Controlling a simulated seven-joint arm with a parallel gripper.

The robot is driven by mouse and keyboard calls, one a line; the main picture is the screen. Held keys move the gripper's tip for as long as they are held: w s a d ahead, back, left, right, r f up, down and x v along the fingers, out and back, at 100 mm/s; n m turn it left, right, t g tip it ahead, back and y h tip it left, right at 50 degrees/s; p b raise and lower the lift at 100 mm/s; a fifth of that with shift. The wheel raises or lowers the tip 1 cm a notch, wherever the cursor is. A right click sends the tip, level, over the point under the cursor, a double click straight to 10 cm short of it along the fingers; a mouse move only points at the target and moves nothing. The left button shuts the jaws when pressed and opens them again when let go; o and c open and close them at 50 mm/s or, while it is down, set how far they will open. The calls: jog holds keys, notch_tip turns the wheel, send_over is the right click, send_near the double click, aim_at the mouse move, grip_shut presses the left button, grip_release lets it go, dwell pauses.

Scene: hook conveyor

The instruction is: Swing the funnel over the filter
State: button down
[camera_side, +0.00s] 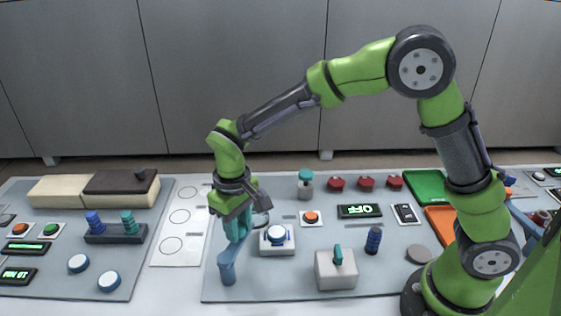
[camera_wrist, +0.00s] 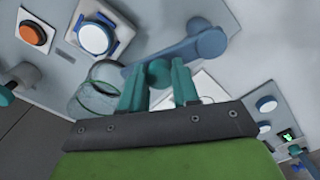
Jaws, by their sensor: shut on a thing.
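A blue swing arm (camera_side: 229,258) stands on a round post left of centre in the side view. It also shows from above in the wrist view (camera_wrist: 190,45). My gripper (camera_side: 236,229) points down, with its teal fingers shut on the arm's round knob (camera_wrist: 158,73). A clear funnel (camera_wrist: 97,92) with a green-tinted rim is beside the fingers at the arm's end; in the side view my gripper partly hides it. A white disc with a blue rim, seemingly the filter (camera_side: 277,235), sits on a pale square base right of the gripper. The funnel is beside it, not over it.
An orange button (camera_side: 311,217) and a display (camera_side: 360,211) stand behind and right of the filter. A grey box with a teal lever (camera_side: 337,269) is in front right. A white panel with circles (camera_side: 180,220) lies left. A teal-capped jar (camera_side: 305,185) stands behind.

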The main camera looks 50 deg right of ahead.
jog(key=shift+s+d+r+m, duration=0.1)
jog(key=shift+s+m, duration=0.3)
jog(key=shift+m, duration=0.4)
jog(key=shift+s+d+f+m, duration=0.1)
jog(key=shift+s+m, duration=0.3)
jog(key=shift+m, duration=0.4)
jog(key=shift+s+d+r+m, duration=0.1)
jog(key=shift+s+m, duration=0.3)
jog(key=shift+m, duration=0.4)
jog(key=shift+s, duration=0.1)
jog(key=c, duration=0.8)
grip_release()
notch_tip(320, 180, up, 17)
jog(key=shift+f, duration=0.1)
